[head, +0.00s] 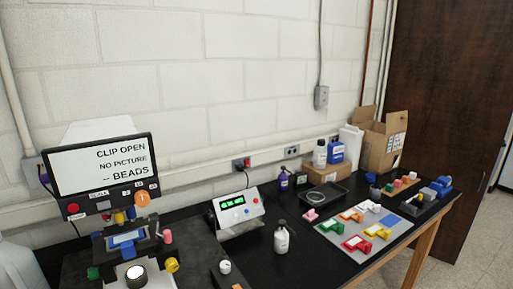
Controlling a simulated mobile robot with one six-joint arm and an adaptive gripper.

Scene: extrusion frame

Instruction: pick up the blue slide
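A flat blue piece with a pale middle (127,238), which looks like the blue slide, lies on the dark stage of the instrument at the lower left. The screen (103,167) above it reads "CLIP OPEN", "NO PICTURE" and "BEADS". On the grey mat (342,236) at the right, several slides in green, red, orange, yellow and white lie in place. A flat blue patch (389,222) on the mat has no raised piece visible on it. My gripper is not in view.
Coloured knobs, including a yellow one (172,265), surround the stage. A black tray (322,195), bottles and an open cardboard box (383,140) are farther back.

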